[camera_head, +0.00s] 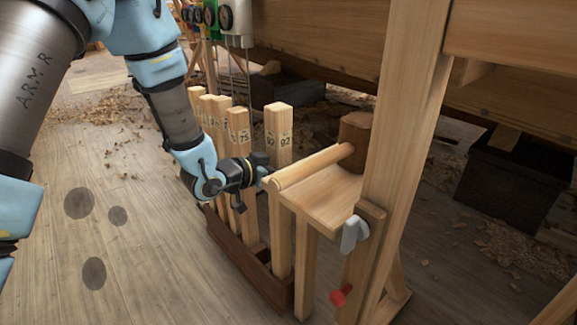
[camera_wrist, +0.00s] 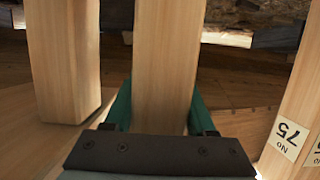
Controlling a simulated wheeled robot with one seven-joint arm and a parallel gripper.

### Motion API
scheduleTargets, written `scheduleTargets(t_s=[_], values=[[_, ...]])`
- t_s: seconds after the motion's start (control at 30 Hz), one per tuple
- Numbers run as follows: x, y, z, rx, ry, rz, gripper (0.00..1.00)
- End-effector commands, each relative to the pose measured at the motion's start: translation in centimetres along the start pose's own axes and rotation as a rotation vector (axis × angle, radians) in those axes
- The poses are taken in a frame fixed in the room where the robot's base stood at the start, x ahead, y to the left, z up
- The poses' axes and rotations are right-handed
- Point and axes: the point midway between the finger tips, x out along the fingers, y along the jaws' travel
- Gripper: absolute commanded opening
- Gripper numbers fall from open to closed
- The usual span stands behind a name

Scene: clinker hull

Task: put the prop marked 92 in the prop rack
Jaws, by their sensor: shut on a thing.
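The prop marked 92 (camera_head: 279,130) is a pale square wooden post standing upright at the near end of the row of props. My gripper (camera_head: 263,167) is shut on it, below its label. In the wrist view, the post (camera_wrist: 166,65) runs between the two green fingers of my gripper (camera_wrist: 160,108). The prop rack (camera_head: 235,248) is a low, dark brown trough on the floor, holding several upright props. The trestle's top and my gripper hide part of prop 92, so I cannot tell whether its foot sits in the rack.
The prop marked 75 (camera_head: 238,130) stands close to the left, also in the wrist view (camera_wrist: 293,125). A wooden trestle (camera_head: 325,200) with a grey clamp (camera_head: 352,234) stands close on the right. The hull (camera_head: 350,50) overhangs behind. The floor at left is open.

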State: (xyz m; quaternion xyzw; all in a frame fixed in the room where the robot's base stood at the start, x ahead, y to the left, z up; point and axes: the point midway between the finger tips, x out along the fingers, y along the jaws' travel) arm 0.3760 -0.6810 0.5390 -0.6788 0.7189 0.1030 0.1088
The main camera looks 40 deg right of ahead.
Motion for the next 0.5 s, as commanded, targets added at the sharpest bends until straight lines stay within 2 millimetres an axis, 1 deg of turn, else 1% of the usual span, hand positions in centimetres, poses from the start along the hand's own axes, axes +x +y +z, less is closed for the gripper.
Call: scheduleTargets(t_s=[0.2,0.5], values=[[0.5,0.0,1.4,0.001,0.004,0.000,0.00],[0.9,0.0,2.7,0.001,0.004,0.000,0.00]])
